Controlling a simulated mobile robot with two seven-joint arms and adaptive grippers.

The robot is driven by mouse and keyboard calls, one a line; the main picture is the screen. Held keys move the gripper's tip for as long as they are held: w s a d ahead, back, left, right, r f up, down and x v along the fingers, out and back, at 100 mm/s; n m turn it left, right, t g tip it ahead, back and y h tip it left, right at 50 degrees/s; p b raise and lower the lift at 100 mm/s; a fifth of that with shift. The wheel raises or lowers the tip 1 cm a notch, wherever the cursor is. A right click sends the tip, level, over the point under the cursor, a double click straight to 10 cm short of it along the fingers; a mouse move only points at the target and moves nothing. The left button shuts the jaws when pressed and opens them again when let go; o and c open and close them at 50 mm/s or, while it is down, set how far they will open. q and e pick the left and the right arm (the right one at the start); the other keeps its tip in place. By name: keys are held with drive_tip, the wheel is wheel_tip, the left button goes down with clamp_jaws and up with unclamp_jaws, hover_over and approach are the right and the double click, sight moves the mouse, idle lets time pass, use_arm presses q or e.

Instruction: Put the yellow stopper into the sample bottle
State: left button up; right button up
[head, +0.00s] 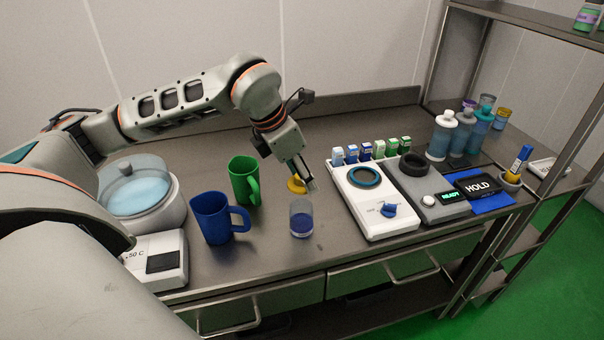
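The yellow stopper (295,186) shows low over the steel bench near the middle, partly hidden by my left gripper. My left gripper (306,181) points down right beside it, its fingers at the stopper's right side. I cannot tell whether the fingers are apart, closed or touching the stopper. A small clear bottle with dark blue liquid (301,224), seemingly the sample bottle, stands upright just in front of the gripper. No stopper shows in its top. My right gripper is not in view.
Green mug (241,182) and blue mug (213,218) stand left of the bottle. A white device with a dial (377,208) and a grey device (440,211) stand right. A round tub (140,190) is far left. Bench behind the gripper is clear.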

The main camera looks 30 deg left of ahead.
use_arm(q)
wheel_tip(320, 180, down, 6)
drive_tip(key=b, duration=0.3)
drive_tip(key=shift+r+b, duration=0.15)
drive_tip(key=shift+b, duration=0.2)
drive_tip(key=shift+r, duration=0.1)
idle(1.0)
drive_tip(key=shift+f, duration=0.2)
idle(0.4)
idle(0.8)
drive_tip(key=o, duration=0.9)
drive_tip(key=o, duration=0.5)
